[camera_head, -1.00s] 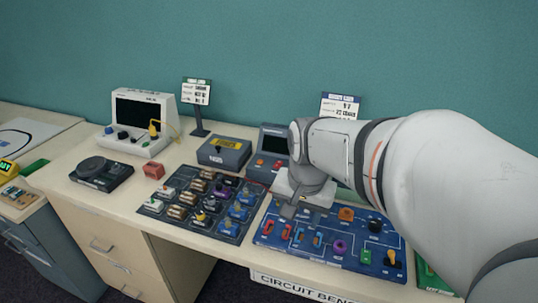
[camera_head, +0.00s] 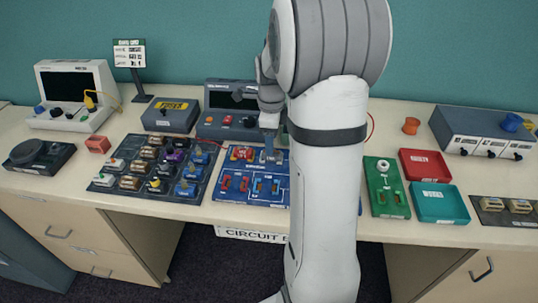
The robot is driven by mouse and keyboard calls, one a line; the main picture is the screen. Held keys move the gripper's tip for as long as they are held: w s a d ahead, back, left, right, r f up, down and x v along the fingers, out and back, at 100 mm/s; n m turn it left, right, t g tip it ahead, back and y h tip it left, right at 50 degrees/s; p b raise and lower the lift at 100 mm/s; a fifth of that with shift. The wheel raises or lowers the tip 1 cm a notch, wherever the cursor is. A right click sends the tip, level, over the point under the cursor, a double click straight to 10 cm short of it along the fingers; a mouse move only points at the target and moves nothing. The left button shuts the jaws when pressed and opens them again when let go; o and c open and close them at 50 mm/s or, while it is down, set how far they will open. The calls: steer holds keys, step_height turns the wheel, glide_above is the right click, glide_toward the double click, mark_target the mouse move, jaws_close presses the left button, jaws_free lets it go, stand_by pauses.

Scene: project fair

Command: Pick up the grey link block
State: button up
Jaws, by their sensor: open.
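The dark parts tray (camera_head: 205,184) holds rows of small blocks. Pale grey blocks sit along its left side, one at the back (camera_head: 116,164) and one near the front (camera_head: 129,182); I cannot tell which block is the grey link block. My gripper (camera_head: 269,155) points down over the back of the blue circuit board (camera_head: 222,196), to the right of the parts tray. It is open, with no held object visible. My arm hides the right part of the board.
A fuses box (camera_head: 170,115) and a grey instrument (camera_head: 212,124) stand behind the tray and board. A small red block (camera_head: 98,144) lies left of the tray. A green board (camera_head: 387,187), red tray (camera_head: 426,166) and teal tray (camera_head: 440,203) lie to the right.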

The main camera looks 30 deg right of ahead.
steer(key=f, duration=0.4)
steer(key=shift+a+f, duration=0.2)
steer(key=shift+f, duration=0.05)
steer(key=c, duration=1.1)
